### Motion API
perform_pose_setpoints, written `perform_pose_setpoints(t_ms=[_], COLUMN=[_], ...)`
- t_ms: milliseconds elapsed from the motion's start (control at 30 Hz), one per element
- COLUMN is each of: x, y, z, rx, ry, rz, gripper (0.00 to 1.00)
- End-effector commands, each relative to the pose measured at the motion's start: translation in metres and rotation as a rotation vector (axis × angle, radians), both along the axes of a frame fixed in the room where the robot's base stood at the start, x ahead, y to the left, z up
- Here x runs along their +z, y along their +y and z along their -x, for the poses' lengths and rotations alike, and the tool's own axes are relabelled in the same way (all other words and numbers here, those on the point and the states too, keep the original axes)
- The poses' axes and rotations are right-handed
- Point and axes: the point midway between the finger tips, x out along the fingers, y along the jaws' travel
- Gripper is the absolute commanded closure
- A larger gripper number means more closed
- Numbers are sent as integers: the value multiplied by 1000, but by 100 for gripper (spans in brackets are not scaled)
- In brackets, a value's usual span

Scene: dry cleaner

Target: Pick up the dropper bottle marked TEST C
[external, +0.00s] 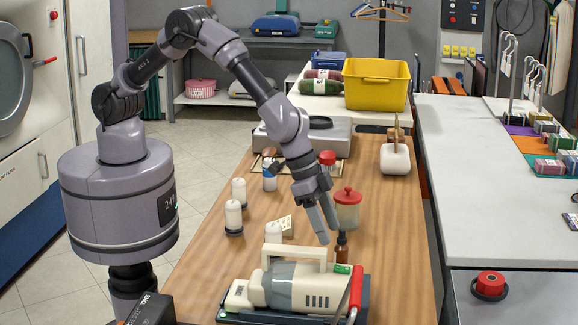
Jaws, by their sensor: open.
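A small dark brown bottle (342,250) with a dark top stands upright on the wooden table (400,255), just behind the beige handheld machine. It looks like a dropper bottle, but no TEST C marking is legible from here. The machine hides its lower part. My gripper (328,235) is open and points down, its fingertips a little left of the bottle's top. I cannot tell whether a finger touches the bottle; nothing shows between the fingers.
The beige machine (290,285) with a red end lies in front. A red-lidded jar (347,212) stands close behind the bottle. White cylinders (233,216) and a small cream block (287,225) stand left. The table's right side is fairly clear; a grey counter (490,205) lies beyond.

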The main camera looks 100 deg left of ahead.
Motion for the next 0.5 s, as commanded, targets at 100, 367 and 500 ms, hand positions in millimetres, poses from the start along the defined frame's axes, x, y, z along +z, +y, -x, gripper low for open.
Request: perform_pose_setpoints(t_ms=[100,367,500], x=[-17,-57,-63], y=[-1,-2,-3], z=[-6,-30,-34], rx=[0,-1,-1], ry=[0,1,-1], rz=[0,-1,0], gripper=[45,45,45])
